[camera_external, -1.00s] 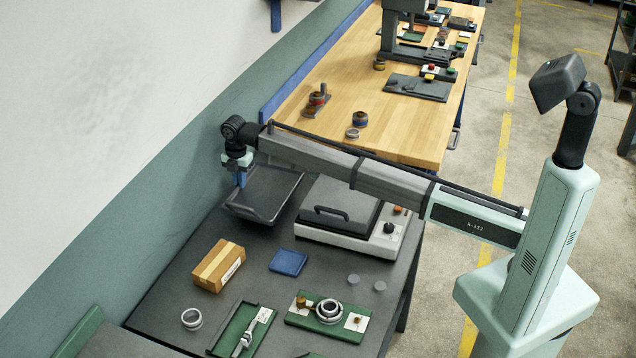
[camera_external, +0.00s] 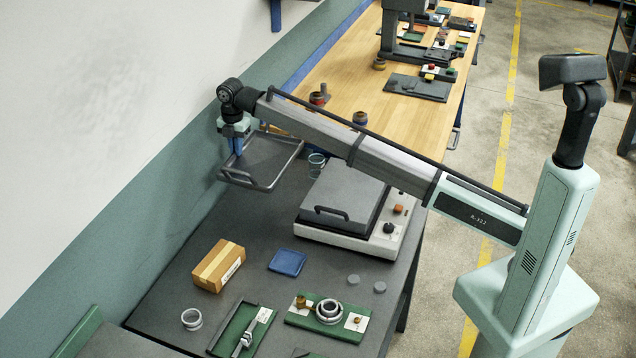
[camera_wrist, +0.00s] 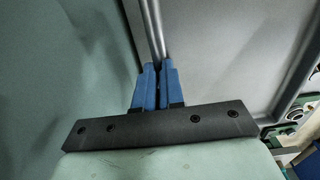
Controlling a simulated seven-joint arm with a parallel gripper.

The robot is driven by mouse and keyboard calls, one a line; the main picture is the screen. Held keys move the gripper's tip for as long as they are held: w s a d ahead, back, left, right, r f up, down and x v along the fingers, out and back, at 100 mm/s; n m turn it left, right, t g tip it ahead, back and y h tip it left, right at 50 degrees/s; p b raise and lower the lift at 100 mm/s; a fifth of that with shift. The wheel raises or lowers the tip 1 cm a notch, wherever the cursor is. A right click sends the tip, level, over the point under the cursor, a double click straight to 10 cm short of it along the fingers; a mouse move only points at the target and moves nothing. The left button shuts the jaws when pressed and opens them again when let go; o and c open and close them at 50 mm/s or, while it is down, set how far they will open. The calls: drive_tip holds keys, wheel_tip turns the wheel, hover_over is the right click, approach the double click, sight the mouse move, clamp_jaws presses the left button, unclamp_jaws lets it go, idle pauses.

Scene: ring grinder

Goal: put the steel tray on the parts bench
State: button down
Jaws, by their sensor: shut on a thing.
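The steel tray (camera_external: 270,158) is a shallow grey tray with a raised rim. It appears held above the far end of the dark grey bench (camera_external: 222,232), close to the wall. A wooden-topped bench (camera_external: 345,77) stands beyond the grey one. I cannot tell which of the two is the parts bench.
A lidded machine (camera_external: 342,208) stands right of the tray. Pale rings (camera_external: 317,161) stand behind it. A cardboard box (camera_external: 219,265), a blue pad (camera_external: 287,262) and green fixtures (camera_external: 328,318) occupy the near grey bench. The wooden bench carries a press (camera_external: 400,40) and several small parts.

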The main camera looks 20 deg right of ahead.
wheel_tip(320, 180, up, 6)
drive_tip(key=shift+w+d+f, duration=0.1)
drive_tip(key=shift+d+f, duration=0.05)
drive_tip(key=shift+f, duration=0.1)
drive_tip(key=w+d+m, duration=0.3)
drive_tip(key=d+m, duration=0.3)
drive_tip(key=d, duration=0.7)
drive_tip(key=w+d+m, duration=0.3)
drive_tip(key=d+m, duration=0.2)
drive_tip(key=d, duration=0.7)
drive_tip(key=w+d+m, duration=0.3)
drive_tip(key=d+m, duration=0.3)
drive_tip(key=d, duration=0.7)
drive_tip(key=s+d+m, duration=0.3)
drive_tip(key=d+m, duration=0.3)
drive_tip(key=d, duration=0.7)
drive_tip(key=s+d+m, duration=0.4)
drive_tip(key=d+m, duration=0.3)
drive_tip(key=d, duration=0.6)
drive_tip(key=s+d+m, duration=0.3)
drive_tip(key=d+m, duration=0.3)
drive_tip(key=d, duration=0.7)
drive_tip(key=shift+w+a+f, duration=0.1)
drive_tip(key=shift+f, duration=3.7)
drive_tip(key=shift+w+a+f, duration=0.1)
drive_tip(key=shift+f, duration=3.7)
drive_tip(key=shift+f, duration=0.1)
